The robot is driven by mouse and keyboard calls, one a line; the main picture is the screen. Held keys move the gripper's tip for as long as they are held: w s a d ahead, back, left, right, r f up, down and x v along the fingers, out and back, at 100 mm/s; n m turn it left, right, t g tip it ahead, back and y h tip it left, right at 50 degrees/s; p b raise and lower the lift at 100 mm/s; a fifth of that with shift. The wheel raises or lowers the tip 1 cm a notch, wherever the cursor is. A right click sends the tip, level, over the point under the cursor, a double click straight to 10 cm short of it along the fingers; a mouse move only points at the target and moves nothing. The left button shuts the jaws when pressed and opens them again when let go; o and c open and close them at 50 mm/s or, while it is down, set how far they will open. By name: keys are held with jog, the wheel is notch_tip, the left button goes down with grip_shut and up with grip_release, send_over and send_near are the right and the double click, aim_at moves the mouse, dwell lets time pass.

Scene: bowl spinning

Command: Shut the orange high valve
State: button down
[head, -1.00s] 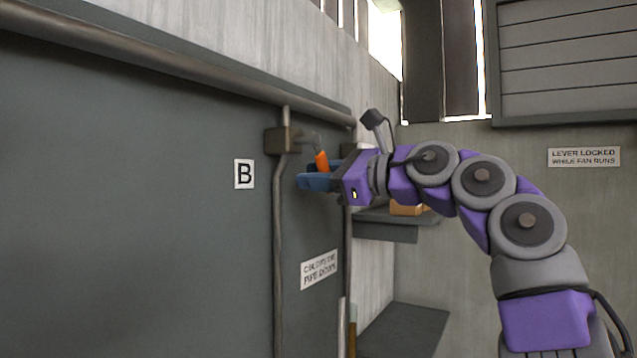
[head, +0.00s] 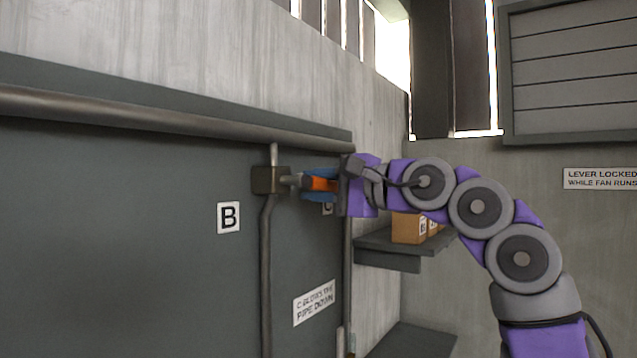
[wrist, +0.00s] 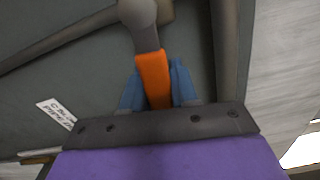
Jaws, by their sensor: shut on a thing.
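The orange valve handle (head: 321,184) extends rightward from the grey valve body (head: 268,180) on the vertical pipe at panel B, looking roughly level and crosswise to the pipe in the head view. My gripper (head: 310,185) is shut on the orange part, with a blue finger on each side. The wrist view shows the orange handle (wrist: 154,78) between the blue fingers (wrist: 156,72), its grey stem running up to a round hub (wrist: 138,14). The handle's outer end is hidden by my gripper's palm.
A sign reading partly "PIPE DOWN" (head: 315,303) is on the panel below. A second pipe (head: 347,270) runs down the panel's right edge. A shelf (head: 388,253) with cardboard boxes (head: 408,228) juts out below my arm. A thick horizontal pipe (head: 150,115) runs above.

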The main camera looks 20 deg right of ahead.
jog(key=shift+r+n+p, duration=0.4)
jog(key=shift+n+p, duration=0.05)
jog(key=shift+n, duration=0.35)
jog(key=c, duration=1)
grip_release()
jog(key=shift+w+d, duration=0.1)
jog(key=shift+w, duration=0.05)
jog(key=shift+o, duration=0.2)
jog(key=b+v, duration=0.2)
jog(key=v, duration=1.5)
jog(key=shift+d, duration=0.3)
